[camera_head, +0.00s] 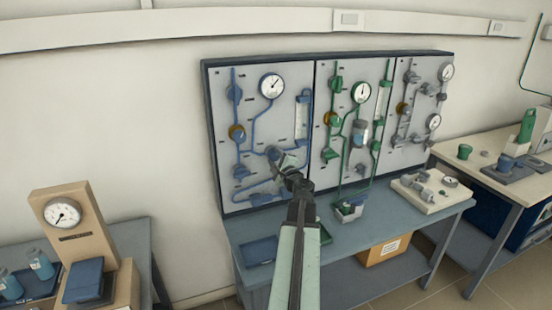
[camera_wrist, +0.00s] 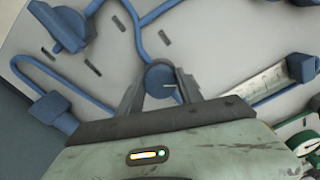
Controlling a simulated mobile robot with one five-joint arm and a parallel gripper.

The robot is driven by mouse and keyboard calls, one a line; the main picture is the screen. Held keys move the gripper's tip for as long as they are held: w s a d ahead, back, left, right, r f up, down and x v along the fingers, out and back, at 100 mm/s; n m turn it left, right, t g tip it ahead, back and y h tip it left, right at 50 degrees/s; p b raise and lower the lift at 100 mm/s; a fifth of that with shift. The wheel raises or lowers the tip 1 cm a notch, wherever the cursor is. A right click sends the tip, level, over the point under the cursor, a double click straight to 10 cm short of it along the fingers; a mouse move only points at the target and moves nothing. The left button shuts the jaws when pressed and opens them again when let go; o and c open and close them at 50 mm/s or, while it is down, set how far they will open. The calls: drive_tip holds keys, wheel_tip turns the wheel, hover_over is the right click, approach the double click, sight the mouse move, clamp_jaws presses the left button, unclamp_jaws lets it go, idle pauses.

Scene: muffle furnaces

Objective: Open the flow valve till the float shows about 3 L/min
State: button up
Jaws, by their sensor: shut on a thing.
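My gripper (camera_wrist: 162,90) is shut on a round blue knob (camera_wrist: 162,77) with a pale mark on its face, on the blue-piped panel. In the head view my gripper (camera_head: 278,158) reaches the lower middle of that left panel (camera_head: 219,110) and hides most of the knob. A clear flow tube (camera_head: 301,118) with a scale stands upright at the panel's right side. Its scale also shows in the wrist view (camera_wrist: 262,84), partly cut by the view of the panel's blue fittings. I cannot make out the float or its reading.
A green-piped panel (camera_head: 327,90) and a grey-piped panel (camera_head: 420,72) stand to the right. The bench (camera_head: 335,240) below holds a blue tray (camera_head: 260,250) and a pale block with fittings (camera_head: 432,190). A side table with a gauge stand (camera_head: 70,190) is at left.

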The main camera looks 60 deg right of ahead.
drive_tip(key=shift+f+n, duration=0.1)
drive_tip(key=shift+n, duration=1.2)
drive_tip(key=o, duration=1.4)
drive_tip(key=v, duration=0.8)
drive_tip(key=shift+w, duration=0.1)
